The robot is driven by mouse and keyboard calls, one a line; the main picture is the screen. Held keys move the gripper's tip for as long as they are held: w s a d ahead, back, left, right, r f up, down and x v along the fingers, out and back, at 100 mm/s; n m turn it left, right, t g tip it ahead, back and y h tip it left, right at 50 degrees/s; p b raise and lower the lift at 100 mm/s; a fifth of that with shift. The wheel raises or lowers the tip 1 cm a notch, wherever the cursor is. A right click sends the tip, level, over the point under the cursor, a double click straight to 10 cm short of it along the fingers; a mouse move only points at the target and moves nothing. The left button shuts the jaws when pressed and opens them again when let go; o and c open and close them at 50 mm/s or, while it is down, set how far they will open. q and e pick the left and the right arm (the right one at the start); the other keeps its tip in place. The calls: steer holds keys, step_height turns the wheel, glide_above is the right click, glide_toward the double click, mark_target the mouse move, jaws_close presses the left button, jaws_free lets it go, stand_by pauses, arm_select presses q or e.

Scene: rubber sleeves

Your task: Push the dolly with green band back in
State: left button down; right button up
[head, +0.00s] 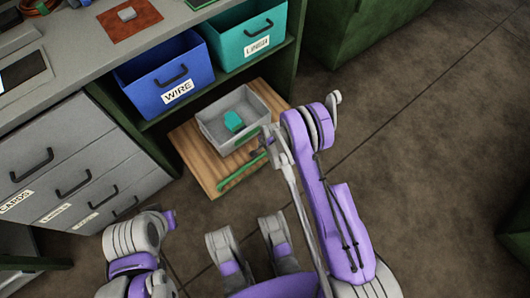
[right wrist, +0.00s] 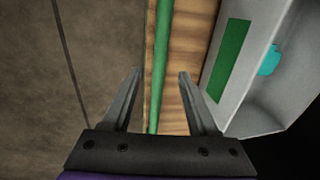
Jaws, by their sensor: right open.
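The dolly (head: 192,152) is a wooden board sticking out from under the lower shelf of the bench, with a green bar (head: 236,175) along its front edge. A grey bin (head: 212,126) with a teal item (head: 233,121) in it stands on the board. My right gripper (head: 270,144) is at the right end of the green bar. In the right wrist view the gripper (right wrist: 158,76) is open, with the green bar (right wrist: 161,60) running between its fingers; I cannot tell whether they touch it. My left gripper is not in view; only parts of that arm show.
A blue WIRE bin (head: 150,98) and a teal LINEN bin (head: 235,48) stand on the shelf above. Grey drawers (head: 60,150) are left of the dolly. A green cabinet (head: 365,25) stands at the back.

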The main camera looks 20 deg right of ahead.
mark_target(263, 155)
steer(key=f, duration=0.2)
steer(key=w+f+b, duration=0.1)
steer(key=f, duration=0.4)
steer(key=shift+w+a+f+b, duration=0.2)
steer(key=shift+a+b, duration=0.05)
steer(key=shift+b, duration=0.1)
jaws_close()
stand_by(1.0)
